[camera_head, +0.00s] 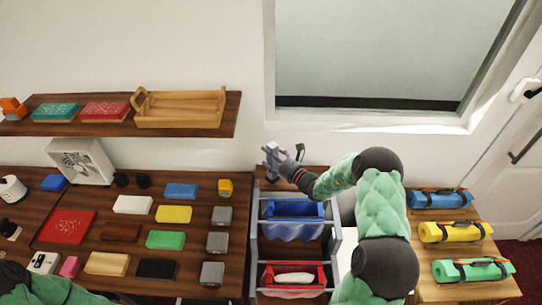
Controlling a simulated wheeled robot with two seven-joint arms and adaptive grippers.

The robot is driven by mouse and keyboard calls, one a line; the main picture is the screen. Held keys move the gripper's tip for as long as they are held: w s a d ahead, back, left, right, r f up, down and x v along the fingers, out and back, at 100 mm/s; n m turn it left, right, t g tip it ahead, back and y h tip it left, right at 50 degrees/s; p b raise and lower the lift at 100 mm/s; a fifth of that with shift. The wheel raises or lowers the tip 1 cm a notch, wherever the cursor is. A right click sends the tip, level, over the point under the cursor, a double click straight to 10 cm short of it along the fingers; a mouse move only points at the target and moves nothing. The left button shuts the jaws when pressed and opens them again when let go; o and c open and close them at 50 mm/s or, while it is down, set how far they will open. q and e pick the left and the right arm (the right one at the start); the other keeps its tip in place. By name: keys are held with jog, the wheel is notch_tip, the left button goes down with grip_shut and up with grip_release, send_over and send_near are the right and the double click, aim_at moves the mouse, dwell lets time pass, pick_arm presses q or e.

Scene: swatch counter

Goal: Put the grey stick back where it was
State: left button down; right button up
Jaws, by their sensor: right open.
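My right gripper (279,156) is open above the back end of the grey-framed rack (254,225), in front of the white wall. Its grey fingers are small in this view, and I cannot see anything held between them. I cannot make out a grey stick anywhere; it may be hidden or too small to tell. My left gripper is out of view; only part of my left arm shows at the bottom left corner.
The rack holds a blue bin (293,209) and a red bin (266,277) with a white item (294,279). Left is a dark counter with coloured blocks, including grey blocks (217,242). A shelf carries a wooden tray (180,122). Rolled bundles (455,231) lie on the right table.

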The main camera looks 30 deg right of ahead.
jog(key=v, duration=1.2)
jog(key=shift+r, duration=0.2)
